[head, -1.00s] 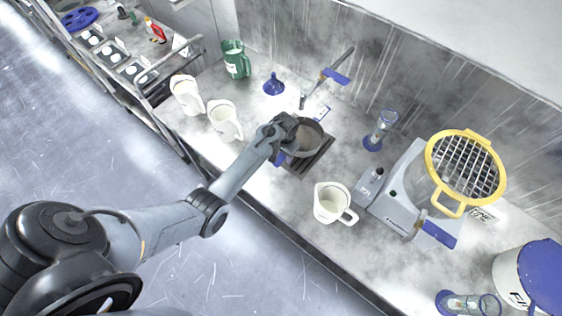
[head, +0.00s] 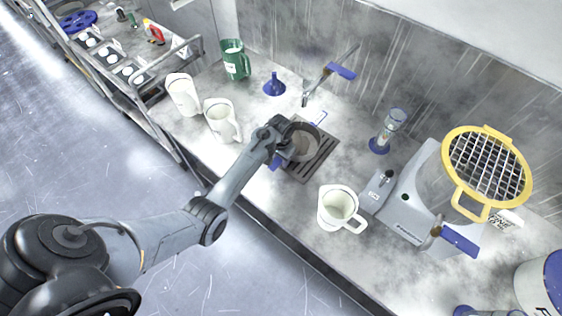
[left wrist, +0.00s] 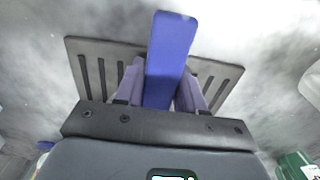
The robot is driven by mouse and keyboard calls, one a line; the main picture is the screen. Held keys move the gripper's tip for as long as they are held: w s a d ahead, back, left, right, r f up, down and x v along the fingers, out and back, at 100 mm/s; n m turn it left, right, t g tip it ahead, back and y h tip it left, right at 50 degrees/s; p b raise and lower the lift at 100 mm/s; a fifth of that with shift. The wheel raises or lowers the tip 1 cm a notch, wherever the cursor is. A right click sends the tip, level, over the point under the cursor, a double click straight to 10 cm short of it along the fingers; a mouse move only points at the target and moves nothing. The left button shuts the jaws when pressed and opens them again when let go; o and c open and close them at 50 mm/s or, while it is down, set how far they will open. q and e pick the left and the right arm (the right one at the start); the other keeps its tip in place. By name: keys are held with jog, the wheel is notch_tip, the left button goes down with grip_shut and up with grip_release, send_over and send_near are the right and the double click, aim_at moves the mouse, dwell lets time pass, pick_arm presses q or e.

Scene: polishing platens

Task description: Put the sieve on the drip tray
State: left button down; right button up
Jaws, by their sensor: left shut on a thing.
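The sieve (head: 304,140) is a round grey pan with a blue handle, seen just past my left gripper (head: 281,154) in the head view. My left gripper is shut on the handle, which stands between its fingers in the left wrist view (left wrist: 170,60). The drip tray (head: 321,160) is a dark slotted plate on the counter. The sieve overlaps its upper left part in the head view; I cannot tell whether they touch. The tray also shows behind the fingers in the left wrist view (left wrist: 88,62). My right gripper is out of view.
A tap (head: 322,80) stands behind the tray. A white jug (head: 338,208) and a grey machine with a yellow-rimmed grid (head: 487,165) are to the right. White jugs (head: 221,120), a green jug (head: 236,60) and a blue funnel (head: 274,84) are to the left.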

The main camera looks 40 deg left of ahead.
pick_arm(q)
jog(key=shift+r, duration=0.1)
jog(key=c, duration=0.7)
grip_release()
